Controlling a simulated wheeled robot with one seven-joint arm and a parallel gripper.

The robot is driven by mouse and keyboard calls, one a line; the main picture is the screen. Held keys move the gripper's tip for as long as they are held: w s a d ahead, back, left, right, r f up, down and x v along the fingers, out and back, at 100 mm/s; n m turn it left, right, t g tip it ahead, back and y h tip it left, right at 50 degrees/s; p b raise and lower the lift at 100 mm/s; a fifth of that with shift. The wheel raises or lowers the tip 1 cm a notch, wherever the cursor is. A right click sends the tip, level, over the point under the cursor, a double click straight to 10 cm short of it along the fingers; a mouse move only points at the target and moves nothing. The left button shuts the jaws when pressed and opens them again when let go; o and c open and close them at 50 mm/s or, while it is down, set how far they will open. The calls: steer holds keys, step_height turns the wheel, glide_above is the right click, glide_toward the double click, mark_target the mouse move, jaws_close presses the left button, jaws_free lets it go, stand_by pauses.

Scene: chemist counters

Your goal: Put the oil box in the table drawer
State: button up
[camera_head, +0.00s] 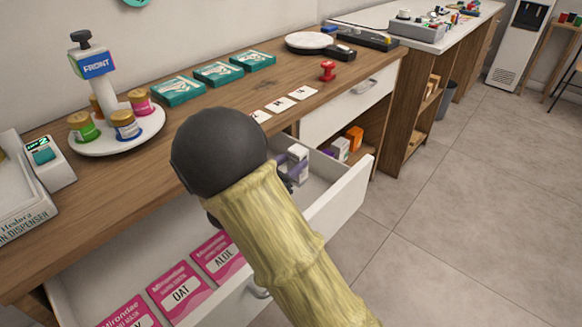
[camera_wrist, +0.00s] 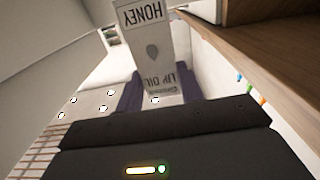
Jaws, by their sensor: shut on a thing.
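The oil box is a small white carton reading "HONEY" and "LIP OIL" in the wrist view (camera_wrist: 150,45). It also shows in the head view (camera_head: 298,158). My gripper (camera_head: 294,172) is shut on it, with purple fingers on either side of the box. The open white table drawer (camera_head: 345,195) is pulled out below the wooden counter. The box is over or within the right part of this drawer; I cannot tell whether it touches the floor. My arm hides the drawer's middle.
Pink packets (camera_head: 180,290) lie in the drawer's left part. A closed drawer (camera_head: 345,105) and a shelf with small boxes (camera_head: 354,138) are to the right. The counter holds a rotating stand (camera_head: 118,135), teal packs (camera_head: 212,73) and a red stamp (camera_head: 327,70). The floor at right is clear.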

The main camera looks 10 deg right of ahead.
steer(key=shift+f, duration=0.85)
steer(key=o, duration=1)
steer(key=shift+r, duration=0.1)
steer(key=shift+r, duration=0.75)
steer(key=p+v, duration=0.1)
steer(key=v, duration=0.5)
steer(key=p+v, duration=0.1)
steer(key=v, duration=0.5)
steer(key=shift+f, duration=0.25)
